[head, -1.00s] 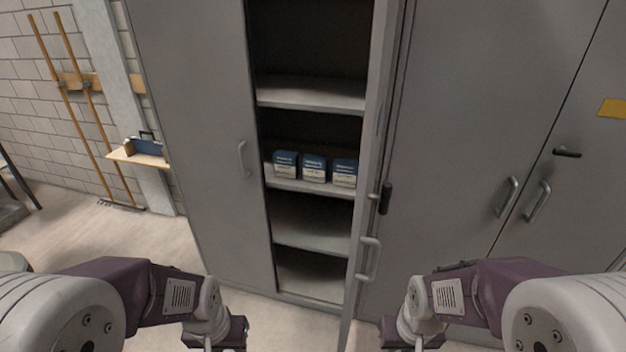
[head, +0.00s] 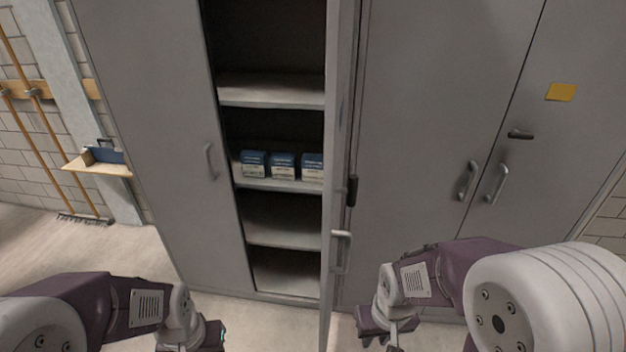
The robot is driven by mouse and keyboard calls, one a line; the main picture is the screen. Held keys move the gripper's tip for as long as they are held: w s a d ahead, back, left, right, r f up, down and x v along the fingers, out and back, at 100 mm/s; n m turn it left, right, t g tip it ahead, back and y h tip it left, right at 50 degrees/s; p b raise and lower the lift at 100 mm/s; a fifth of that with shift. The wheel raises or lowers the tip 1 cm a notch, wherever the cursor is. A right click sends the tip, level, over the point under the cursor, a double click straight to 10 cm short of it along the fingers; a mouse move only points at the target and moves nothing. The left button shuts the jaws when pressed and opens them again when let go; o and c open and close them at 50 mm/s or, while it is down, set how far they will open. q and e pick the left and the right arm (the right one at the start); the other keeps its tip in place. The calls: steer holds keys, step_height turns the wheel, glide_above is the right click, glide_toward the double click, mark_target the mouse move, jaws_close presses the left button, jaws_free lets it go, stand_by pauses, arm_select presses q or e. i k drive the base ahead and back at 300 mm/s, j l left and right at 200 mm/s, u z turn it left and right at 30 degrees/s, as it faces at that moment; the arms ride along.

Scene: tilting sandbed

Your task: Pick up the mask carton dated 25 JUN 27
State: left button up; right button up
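Three blue and white cartons stand in a row on a middle shelf of the open cabinet: the left carton (head: 254,164), the middle carton (head: 284,166) and the right carton (head: 313,167). Their print is too small to read, so I cannot tell which one is dated 25 JUN 27. My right gripper (head: 378,340) is low at the bottom of the view, right of the open door and well below the cartons. My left gripper (head: 200,338) is at the bottom left, apart from the cabinet. The fingers of both are too unclear or cut off to judge.
The open cabinet door (head: 340,130) sticks out toward me just right of the cartons. A closed door (head: 150,130) is on the left. More closed lockers (head: 430,110) stand right. A small wall shelf (head: 95,168) and long-handled tools (head: 40,140) are at far left.

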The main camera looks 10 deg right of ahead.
mark_target(253, 162)
steer(key=i+j+z, duration=0.1)
steer(key=j, duration=0.5)
steer(key=i+j, duration=0.1)
steer(key=j, duration=0.45)
steer(key=i+j+z, duration=0.1)
steer(key=i+j, duration=0.2)
steer(key=i+j+z, duration=0.1)
steer(key=i+j, duration=0.15)
steer(key=j, duration=0.15)
steer(key=i+j+z, duration=0.1)
steer(key=i+j, duration=0.15)
steer(key=i+j+z, duration=0.1)
steer(key=j, duration=0.4)
steer(key=i+j, duration=0.15)
steer(key=i, duration=0.25)
steer(key=z, duration=0.05)
